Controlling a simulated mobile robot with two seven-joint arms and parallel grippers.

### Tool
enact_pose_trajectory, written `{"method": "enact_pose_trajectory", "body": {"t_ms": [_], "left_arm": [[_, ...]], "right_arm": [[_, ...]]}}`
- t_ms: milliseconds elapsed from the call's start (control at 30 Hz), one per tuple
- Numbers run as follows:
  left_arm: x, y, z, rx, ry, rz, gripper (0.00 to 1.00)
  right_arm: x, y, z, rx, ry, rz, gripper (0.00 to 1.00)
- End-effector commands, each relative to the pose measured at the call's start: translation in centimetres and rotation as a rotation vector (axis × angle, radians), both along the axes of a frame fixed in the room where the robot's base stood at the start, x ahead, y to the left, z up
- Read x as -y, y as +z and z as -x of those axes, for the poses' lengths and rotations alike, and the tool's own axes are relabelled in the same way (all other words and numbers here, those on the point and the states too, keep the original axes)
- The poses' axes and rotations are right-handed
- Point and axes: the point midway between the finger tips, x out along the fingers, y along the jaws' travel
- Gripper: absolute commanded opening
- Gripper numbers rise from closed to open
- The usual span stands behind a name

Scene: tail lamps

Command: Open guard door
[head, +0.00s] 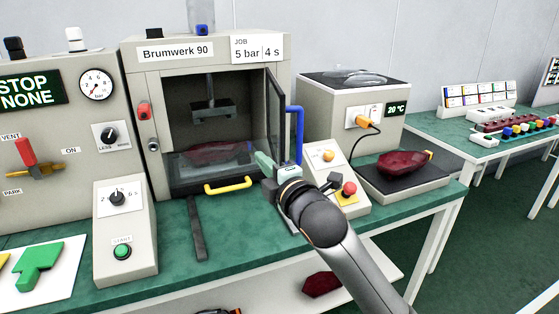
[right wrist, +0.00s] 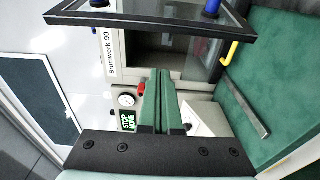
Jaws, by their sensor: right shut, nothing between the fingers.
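The guard door (head: 274,112) of the Brumwerk 90 machine (head: 135,110) stands swung outward on the right of the opening, a dark-framed clear panel seen nearly edge-on. Its blue handle (head: 298,135) is on the right, outer side. In the right wrist view the door frame (right wrist: 150,22) crosses the top. My right gripper (head: 265,163) is shut and empty, its green fingers near the door's lower front edge, left of the blue handle. I cannot tell whether they touch the door. The right wrist view shows the fingers together (right wrist: 163,78). My left gripper is not in view.
A yellow handle (head: 228,185) sticks out below the opening; a red lens (head: 215,152) lies inside. A control box with a red button (head: 349,188) stands close to my right wrist. Another red lens (head: 403,162) rests on a dark plate at right. A dark bar (head: 197,230) lies on the bench.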

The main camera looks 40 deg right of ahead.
Motion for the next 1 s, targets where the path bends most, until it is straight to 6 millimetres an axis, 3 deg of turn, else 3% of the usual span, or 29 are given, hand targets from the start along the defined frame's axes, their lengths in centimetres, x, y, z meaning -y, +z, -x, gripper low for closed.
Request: {"method": "enact_pose_trajectory", "body": {"t_ms": [100,300,833,1000], "left_arm": [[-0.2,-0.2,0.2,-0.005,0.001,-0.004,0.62],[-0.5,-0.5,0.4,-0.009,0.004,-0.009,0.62],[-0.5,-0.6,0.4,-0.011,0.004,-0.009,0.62],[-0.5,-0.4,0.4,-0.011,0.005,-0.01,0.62]], "right_arm": [[0.6,0.0,-1.6,-0.001,-0.002,-0.001,0.0],[3.0,-0.1,0.0,-0.001,-0.001,0.002,0.0],[3.9,0.0,0.4,0.0,0.0,0.001,0.0],[5.9,-0.3,1.3,-0.005,-0.006,0.006,0.0]]}}
